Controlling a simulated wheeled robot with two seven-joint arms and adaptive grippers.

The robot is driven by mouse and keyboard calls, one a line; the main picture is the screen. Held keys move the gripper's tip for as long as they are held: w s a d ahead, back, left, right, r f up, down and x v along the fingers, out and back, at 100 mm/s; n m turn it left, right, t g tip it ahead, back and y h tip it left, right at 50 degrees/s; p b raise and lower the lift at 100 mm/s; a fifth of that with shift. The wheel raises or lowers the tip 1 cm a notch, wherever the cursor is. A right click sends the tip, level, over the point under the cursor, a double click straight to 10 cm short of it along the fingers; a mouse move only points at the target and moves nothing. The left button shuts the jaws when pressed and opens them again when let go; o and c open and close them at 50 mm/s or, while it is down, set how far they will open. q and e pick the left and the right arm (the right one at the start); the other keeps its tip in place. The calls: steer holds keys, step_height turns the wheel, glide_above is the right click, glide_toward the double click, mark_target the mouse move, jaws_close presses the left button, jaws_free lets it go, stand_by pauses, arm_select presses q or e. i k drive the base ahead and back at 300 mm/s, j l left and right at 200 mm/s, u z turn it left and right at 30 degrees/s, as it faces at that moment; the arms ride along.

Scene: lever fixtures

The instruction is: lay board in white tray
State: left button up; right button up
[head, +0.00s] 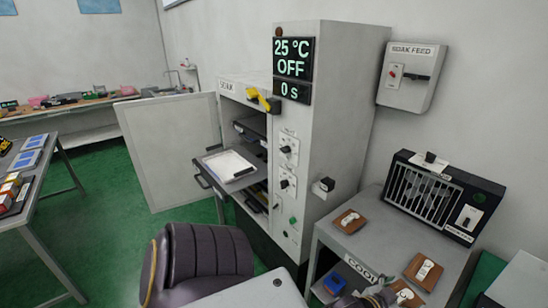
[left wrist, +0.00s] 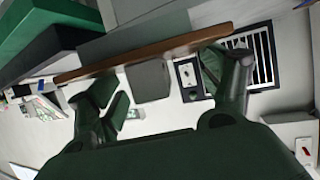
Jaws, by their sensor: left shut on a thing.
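The white tray (head: 222,163) lies on a pulled-out dark shelf of the SOAK cabinet, with a dark bar along its right side. My left gripper (head: 378,299) is at the bottom edge of the head view, partly cut off. It is shut on a brown board (head: 408,294) with a white part on top. In the left wrist view the fingers (left wrist: 165,85) grip the board (left wrist: 145,57), seen edge-on as a long brown strip. I cannot tell whether it touches the table. Other brown boards (head: 350,221) (head: 424,270) lie on the grey table. My right gripper is not in view.
The cabinet door (head: 168,150) stands wide open on the left. A black vented unit (head: 440,195) stands at the back of the grey table (head: 375,245). A blue object (head: 335,283) is below the table's left side. A lever box (head: 411,77) hangs on the wall.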

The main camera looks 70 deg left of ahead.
mark_target(228, 166)
steer(key=k+j, duration=0.15)
steer(key=j, duration=0.4)
steer(key=k+j+u, duration=0.15)
steer(key=j, duration=0.45)
steer(key=k+j, duration=0.2)
steer(key=j, duration=0.4)
steer(key=k+j+u, duration=0.15)
steer(key=j, duration=0.4)
steer(key=k+j, duration=0.1)
steer(key=j, duration=0.5)
steer(key=k+j+u, duration=0.15)
steer(key=j, duration=1.1)
steer(key=k+u, duration=0.05)
